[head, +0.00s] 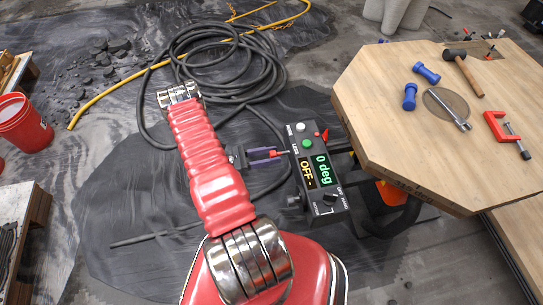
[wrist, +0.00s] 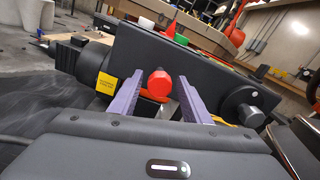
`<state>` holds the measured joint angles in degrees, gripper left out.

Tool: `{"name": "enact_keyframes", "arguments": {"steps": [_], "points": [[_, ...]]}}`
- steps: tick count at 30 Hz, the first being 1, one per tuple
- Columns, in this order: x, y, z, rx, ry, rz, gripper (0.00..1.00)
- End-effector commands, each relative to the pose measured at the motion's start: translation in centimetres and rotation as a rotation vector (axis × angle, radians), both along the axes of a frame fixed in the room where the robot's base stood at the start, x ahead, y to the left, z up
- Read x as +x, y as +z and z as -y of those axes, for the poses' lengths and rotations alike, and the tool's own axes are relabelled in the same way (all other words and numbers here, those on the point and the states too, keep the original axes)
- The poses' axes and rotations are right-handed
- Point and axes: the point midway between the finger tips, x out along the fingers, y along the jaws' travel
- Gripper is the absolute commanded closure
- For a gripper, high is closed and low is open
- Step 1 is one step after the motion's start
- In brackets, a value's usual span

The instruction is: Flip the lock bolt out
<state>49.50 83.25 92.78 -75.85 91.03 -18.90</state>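The control box (head: 318,178) is black, with a green "0 deg" readout, an orange "OFF-" readout and white and green buttons. Its dark side (wrist: 195,62) fills the middle of the wrist view. A red round-ended knob (wrist: 160,83), which looks like the lock bolt, sticks out of that side towards me. In the head view a small red part (head: 280,153) shows at the box's left side. My gripper (wrist: 160,80) is open, its two purple fingers on either side of the red knob with gaps visible. In the head view my gripper (head: 268,154) is left of the box.
A wooden table (head: 390,140) at the right holds blue dumbbell-shaped pieces (head: 427,73), a hammer (head: 465,72) and a red clamp (head: 507,133). Coiled black hose (head: 225,55) lies on the floor behind my arm. A red bucket (head: 24,122) stands far left. A yellow label (wrist: 106,83) is beside the knob.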

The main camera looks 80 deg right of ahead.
Motion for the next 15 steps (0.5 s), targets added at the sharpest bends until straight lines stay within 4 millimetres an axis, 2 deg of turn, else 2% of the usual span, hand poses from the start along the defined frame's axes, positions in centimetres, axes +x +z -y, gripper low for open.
{"name": "enact_keyframes", "arguments": {"steps": [9,15], "points": [[0.0,0.0,0.0,-0.001,-0.001,0.001,0.54],[1.1,0.0,-0.4,-0.001,0.0,0.002,0.54]]}}
